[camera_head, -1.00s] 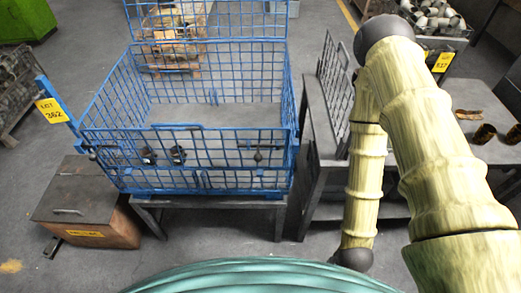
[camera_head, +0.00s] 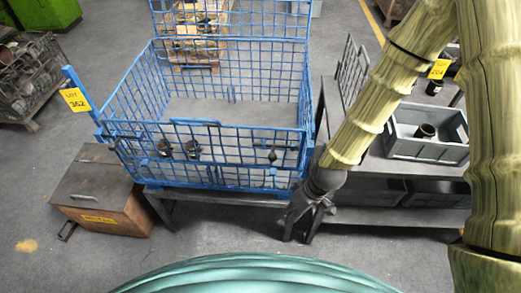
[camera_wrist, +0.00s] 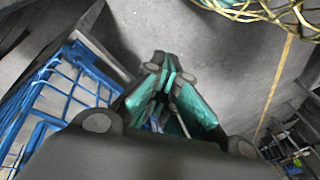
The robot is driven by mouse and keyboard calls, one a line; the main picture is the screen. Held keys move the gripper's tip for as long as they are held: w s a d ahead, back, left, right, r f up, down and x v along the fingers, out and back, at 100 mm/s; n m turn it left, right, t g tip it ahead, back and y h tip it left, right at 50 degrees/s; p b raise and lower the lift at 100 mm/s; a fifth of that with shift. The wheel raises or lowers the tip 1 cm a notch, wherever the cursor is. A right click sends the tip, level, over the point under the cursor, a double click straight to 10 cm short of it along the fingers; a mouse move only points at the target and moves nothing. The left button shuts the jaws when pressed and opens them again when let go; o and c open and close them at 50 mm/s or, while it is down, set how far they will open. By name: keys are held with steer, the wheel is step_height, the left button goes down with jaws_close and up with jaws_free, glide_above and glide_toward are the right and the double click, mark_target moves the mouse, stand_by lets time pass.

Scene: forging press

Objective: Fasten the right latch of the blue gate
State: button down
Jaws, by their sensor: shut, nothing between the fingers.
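The blue gate (camera_head: 215,148) is the wire-mesh front panel of a blue mesh crate and stands upright. A dark round-knobbed fitting, seemingly the right latch (camera_head: 272,155), sits near the gate's right end; its exact state is too small to tell. My gripper (camera_head: 298,238) points down, right of and below the gate's right corner, apart from the latch. It is shut and empty. In the wrist view its teal-padded fingers (camera_wrist: 168,75) meet, with blue mesh to the left. The latch is not clearly visible there.
The crate stands on a dark metal stand (camera_head: 215,198). A brown box (camera_head: 100,190) is at its left. A dark table at the right holds a grey bin (camera_head: 430,150) and a leaning mesh panel (camera_head: 350,72). Grey floor in front is partly clear.

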steer(key=w+a+r+n, duration=0.3)
steer(key=r+n, duration=0.1)
steer(key=r, duration=0.4)
steer(key=w+a+r+n, duration=0.3)
steer(key=a+r, duration=0.1)
steer(key=r, duration=0.5)
steer(key=w+a+r+n, duration=0.4)
steer(key=r, duration=0.5)
steer(key=shift+a+r+n+p, duration=0.2)
steer(key=shift+n+p, duration=0.1)
steer(key=shift+p, duration=0.15)
steer(key=shift+f, duration=0.15)
step_height(320, 180, down, 10)
steer(key=p, duration=0.5)
steer(key=shift+d, duration=0.3)
steer(key=shift+w+d, duration=0.1)
